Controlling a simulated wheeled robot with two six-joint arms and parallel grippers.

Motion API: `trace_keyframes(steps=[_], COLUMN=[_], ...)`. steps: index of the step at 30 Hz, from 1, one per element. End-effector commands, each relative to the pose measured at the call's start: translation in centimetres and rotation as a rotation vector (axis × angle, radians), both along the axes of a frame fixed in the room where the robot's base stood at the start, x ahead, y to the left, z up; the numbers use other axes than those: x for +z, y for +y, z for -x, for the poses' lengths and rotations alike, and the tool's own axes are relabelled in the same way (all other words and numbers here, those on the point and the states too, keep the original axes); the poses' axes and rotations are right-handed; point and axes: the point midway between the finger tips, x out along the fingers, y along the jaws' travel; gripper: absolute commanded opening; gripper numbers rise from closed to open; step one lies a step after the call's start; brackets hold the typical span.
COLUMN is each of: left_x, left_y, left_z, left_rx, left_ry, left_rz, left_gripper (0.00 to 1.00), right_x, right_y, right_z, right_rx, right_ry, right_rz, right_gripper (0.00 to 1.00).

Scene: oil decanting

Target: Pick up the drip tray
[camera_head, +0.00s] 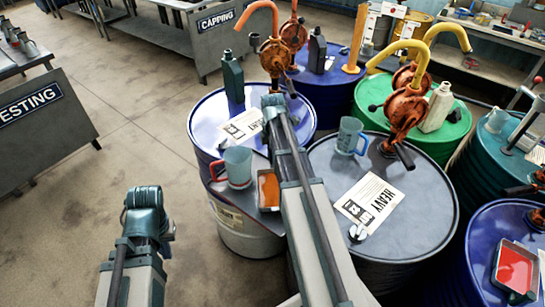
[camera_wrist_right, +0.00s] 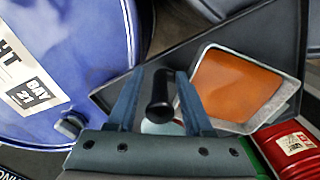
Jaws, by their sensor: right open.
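A small tray of orange-brown liquid (camera_head: 268,190) rests on a dark ledge between the blue and grey drums, partly behind my right arm. In the right wrist view the tray (camera_wrist_right: 236,86) has a pale metal rim and lies just right of the right finger. My right gripper (camera_wrist_right: 157,76) is open, with a black rounded handle showing between its fingers; contact cannot be told. In the head view my right gripper (camera_head: 274,104) is over the blue drum. Another tray with red liquid (camera_head: 515,268) lies on the right-hand blue drum. My left gripper (camera_head: 145,205) is at lower left, its fingers unclear.
A grey-blue jug (camera_head: 236,166) stands beside the orange tray. Another jug (camera_head: 348,136) and a HEAVY sheet (camera_head: 369,200) are on the grey drum (camera_head: 420,225). Orange hand pumps (camera_head: 404,108) rise from the drums.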

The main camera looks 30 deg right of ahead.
Motion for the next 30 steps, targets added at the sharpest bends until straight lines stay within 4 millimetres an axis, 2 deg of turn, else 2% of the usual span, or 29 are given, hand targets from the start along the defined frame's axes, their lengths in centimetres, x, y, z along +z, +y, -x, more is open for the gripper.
trace_keyframes(steps=[8, 21, 25, 30], left_x=[3.2, 9.9, 11.4, 12.0], left_y=[0.0, 0.0, 0.0, 0.0], left_z=[0.0, 0.0, 0.0, 0.0], left_rx=[0.000, -0.003, 0.001, 0.004], left_ry=[0.000, 0.000, 0.000, 0.000], left_rz=[0.000, 0.000, 0.001, 0.001], left_gripper=[0.00, 0.00, 0.00, 0.00], right_x=[3.2, 9.9, 11.4, 12.0], right_y=[0.0, 0.0, 0.0, 0.0], right_z=[0.0, 0.0, 0.0, 0.0], right_rx=[0.000, 0.000, 0.000, 0.000], right_ry=[0.000, 0.000, 0.000, 0.000], right_rz=[0.000, 0.000, 0.000, 0.000], right_gripper=[0.51, 0.51, 0.51, 0.51])
